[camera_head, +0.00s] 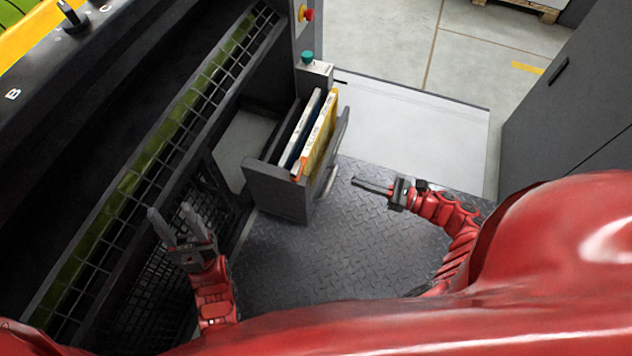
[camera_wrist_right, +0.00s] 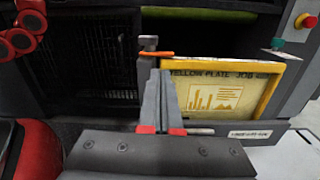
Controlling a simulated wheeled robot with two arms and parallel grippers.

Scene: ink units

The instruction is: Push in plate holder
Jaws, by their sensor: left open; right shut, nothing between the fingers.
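The plate holder (camera_head: 277,192) is a dark grey drawer-like box that stands out from the machine in the head view. It holds upright plates, one with a yellow frame (camera_head: 325,133). In the right wrist view the yellow plate (camera_wrist_right: 262,88) faces me, with an orange piece at its top left corner. My right gripper (camera_head: 355,184) is shut and empty, to the right of the holder and apart from it in the head view; its fingers (camera_wrist_right: 163,88) also show in the wrist view. My left gripper (camera_head: 168,212) is open and empty, left of the holder near the machine's grille.
The machine's mesh guard (camera_head: 160,165) runs along the left. A green button (camera_head: 308,57) and a red stop button (camera_head: 307,13) sit beyond the holder. A dark cabinet (camera_head: 565,110) stands at the right. The patterned floor plate (camera_head: 300,255) is clear.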

